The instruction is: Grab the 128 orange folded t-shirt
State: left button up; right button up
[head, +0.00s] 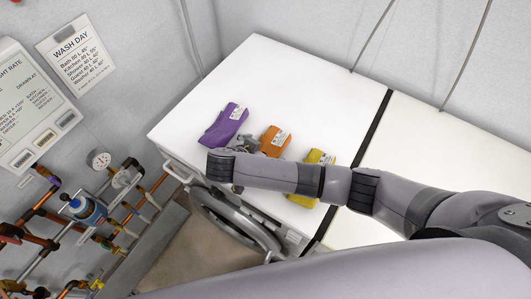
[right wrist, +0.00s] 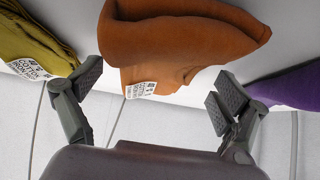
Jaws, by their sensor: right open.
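The orange folded t-shirt (head: 272,136) lies on the white top between a purple folded one and a yellow one. It has a white printed label. In the right wrist view, the orange t-shirt (right wrist: 185,45) is large and just ahead, between my two spread fingers. My right gripper (head: 246,146) is open and empty at the near side of the orange t-shirt, and partly hides it in the head view. The right wrist view shows both fingers of my right gripper (right wrist: 157,90); I cannot tell whether either touches the cloth. My left gripper is not in view.
The purple folded garment (head: 224,125) and the yellow folded garment (head: 312,157) lie close on either side. They also flank the fingers in the right wrist view, yellow (right wrist: 35,45) and purple (right wrist: 290,85). The white top (head: 290,75) is clear behind them. Pipes (head: 75,210) stand at left.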

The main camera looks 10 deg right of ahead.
jog(key=c, duration=1.3)
